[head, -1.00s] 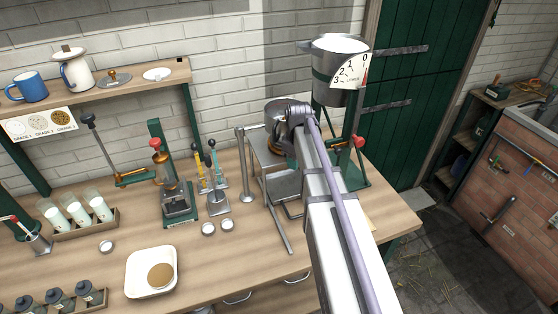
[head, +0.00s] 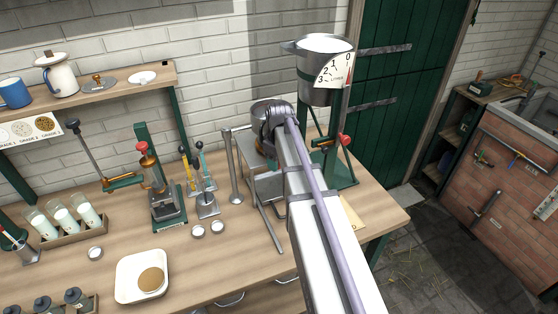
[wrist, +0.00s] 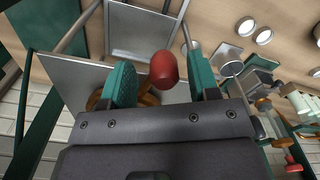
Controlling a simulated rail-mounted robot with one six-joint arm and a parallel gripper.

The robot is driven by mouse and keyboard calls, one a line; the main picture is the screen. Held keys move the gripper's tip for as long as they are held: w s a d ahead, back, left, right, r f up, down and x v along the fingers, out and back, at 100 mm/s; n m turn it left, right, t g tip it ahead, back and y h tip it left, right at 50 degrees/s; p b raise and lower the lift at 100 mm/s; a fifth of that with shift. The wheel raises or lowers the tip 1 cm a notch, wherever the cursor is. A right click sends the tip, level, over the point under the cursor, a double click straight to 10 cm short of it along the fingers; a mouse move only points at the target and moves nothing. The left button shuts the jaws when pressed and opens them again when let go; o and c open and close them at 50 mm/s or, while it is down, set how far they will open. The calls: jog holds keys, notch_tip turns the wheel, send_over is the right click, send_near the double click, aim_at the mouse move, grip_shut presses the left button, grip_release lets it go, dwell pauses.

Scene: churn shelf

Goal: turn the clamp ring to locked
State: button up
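In the wrist view a red knob (wrist: 163,70) shows between the two teal fingertips of my gripper (wrist: 162,83), with a gap on each side. The fingers are apart and I see no contact. A brass-coloured part (wrist: 148,99) lies behind the fingers, partly hidden; it may be the clamp ring, but I cannot tell its position. In the head view my arm reaches to the grey metal machine (head: 265,183) on the bench. My own arm hides the gripper and most of the machine's upper part there.
A measuring vessel (head: 318,73) on a green stand is close behind my arm, with a red-tipped lever (head: 344,140). A white tray (head: 128,292) lies at the bench front.

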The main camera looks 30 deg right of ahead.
notch_tip(320, 180, up, 11)
jog(key=p, duration=1)
jog(key=shift+p, duration=0.4)
